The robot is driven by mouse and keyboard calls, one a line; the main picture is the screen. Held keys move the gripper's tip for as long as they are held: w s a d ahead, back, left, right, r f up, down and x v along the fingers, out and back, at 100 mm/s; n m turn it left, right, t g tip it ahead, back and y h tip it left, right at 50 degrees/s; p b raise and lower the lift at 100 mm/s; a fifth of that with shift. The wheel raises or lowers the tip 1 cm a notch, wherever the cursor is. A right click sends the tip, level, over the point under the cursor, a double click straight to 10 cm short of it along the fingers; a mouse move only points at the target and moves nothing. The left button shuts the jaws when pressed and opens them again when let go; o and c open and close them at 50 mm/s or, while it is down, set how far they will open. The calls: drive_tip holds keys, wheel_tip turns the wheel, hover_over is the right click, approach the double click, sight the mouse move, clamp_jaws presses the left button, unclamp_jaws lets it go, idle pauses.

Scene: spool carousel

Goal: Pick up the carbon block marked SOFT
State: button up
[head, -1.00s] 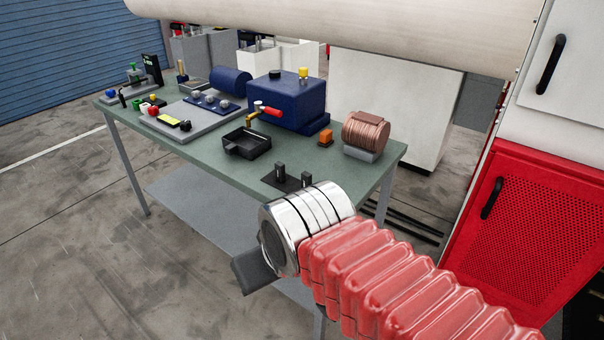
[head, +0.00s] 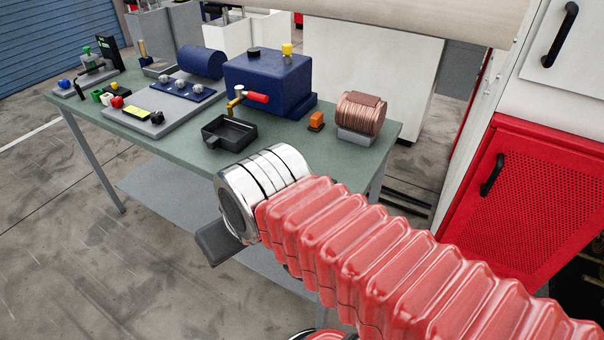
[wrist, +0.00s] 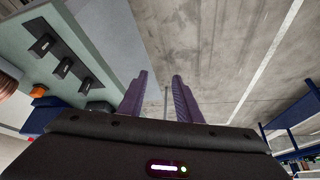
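Three small dark blocks (wrist: 42,46), (wrist: 63,68), (wrist: 86,86) stand in a row on a dark plate (wrist: 71,48) at the left of the wrist view. Each seems to bear a small pale mark, too small to read, so I cannot tell which is SOFT. My gripper (wrist: 160,95) has its two purple fingers apart with nothing between them. The fingers show against the floor, to the right of the blocks. In the head view my arm's silver wrist and red sleeve hide the blocks.
The green bench (head: 165,153) holds a black tray (head: 229,133), a blue box (head: 262,80) with a red-handled valve (head: 256,97), an orange block (head: 316,121) and a copper coil (head: 362,112). A red cabinet (head: 530,200) stands at the right. Open floor lies before the bench.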

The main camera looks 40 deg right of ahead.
drive_tip(key=shift+o, duration=0.9)
drive_tip(key=w+d+f+m+y, duration=0.3)
drive_tip(key=d+m, duration=0.3)
drive_tip(key=m, duration=0.4)
drive_tip(key=w+d+f+m+y, duration=0.25)
drive_tip(key=d+m, duration=0.35)
drive_tip(key=m, duration=0.3)
drive_tip(key=s+d+m+t+h, duration=0.2)
drive_tip(key=d+m+t, duration=0.5)
drive_tip(key=d+m, duration=0.7)
drive_tip(key=s+d, duration=0.1)
drive_tip(key=d, duration=0.6)
drive_tip(key=shift+d+f+t, duration=0.3)
drive_tip(key=shift+f, duration=0.05)
drive_tip(key=shift+w, duration=0.15)
